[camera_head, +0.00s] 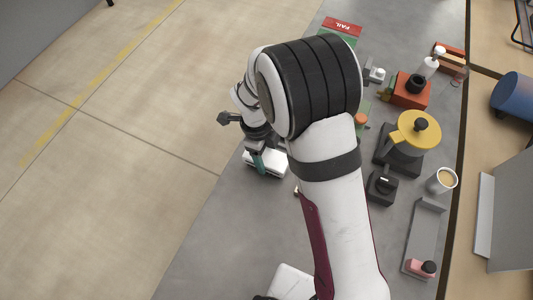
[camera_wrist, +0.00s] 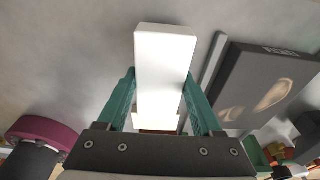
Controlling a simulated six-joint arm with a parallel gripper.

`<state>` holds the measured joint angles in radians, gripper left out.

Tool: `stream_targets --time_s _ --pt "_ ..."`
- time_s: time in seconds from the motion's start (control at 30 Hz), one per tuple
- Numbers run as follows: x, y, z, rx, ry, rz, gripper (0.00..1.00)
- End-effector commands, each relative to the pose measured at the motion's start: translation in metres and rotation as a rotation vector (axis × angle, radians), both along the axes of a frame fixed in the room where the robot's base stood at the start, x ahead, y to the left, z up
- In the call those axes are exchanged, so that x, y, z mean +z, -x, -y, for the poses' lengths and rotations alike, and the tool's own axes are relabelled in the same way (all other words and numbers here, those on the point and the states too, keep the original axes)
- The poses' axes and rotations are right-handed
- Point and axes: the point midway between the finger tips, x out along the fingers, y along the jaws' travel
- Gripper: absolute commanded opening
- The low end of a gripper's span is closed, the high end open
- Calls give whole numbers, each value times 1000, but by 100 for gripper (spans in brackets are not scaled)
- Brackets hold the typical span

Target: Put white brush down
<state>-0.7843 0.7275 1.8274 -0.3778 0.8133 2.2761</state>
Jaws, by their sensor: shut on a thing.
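The white brush (camera_wrist: 166,75) is a long white block in the middle of the wrist view, with a brown strip at its lower end. My gripper (camera_wrist: 160,100) has its two green fingers on either side of it and is shut on it. In the head view the white brush (camera_head: 266,163) shows below my gripper (camera_head: 257,160), near the left edge of the grey table (camera_head: 215,240). My arm hides part of the table. I cannot tell whether the brush touches the table.
A dark box with pictures (camera_wrist: 265,85) lies right of the brush in the wrist view. A yellow disc on a dark stand (camera_head: 416,130), a red-orange block (camera_head: 410,92), a cup (camera_head: 442,180) and a grey tray (camera_head: 424,238) stand at the right. The table's front left is clear.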

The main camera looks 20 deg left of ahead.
Motion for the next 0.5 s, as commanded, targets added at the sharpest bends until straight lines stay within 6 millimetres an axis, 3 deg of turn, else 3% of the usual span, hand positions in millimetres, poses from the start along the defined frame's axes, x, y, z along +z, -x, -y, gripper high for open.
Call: stream_targets --time_s 0.13,0.17,0.3,0.5 --pt "-3 0 0 0 0 0 23" --pt "-3 0 0 0 0 0 72" --pt "-3 0 0 0 0 0 97" --pt "-2 0 0 0 0 0 97"
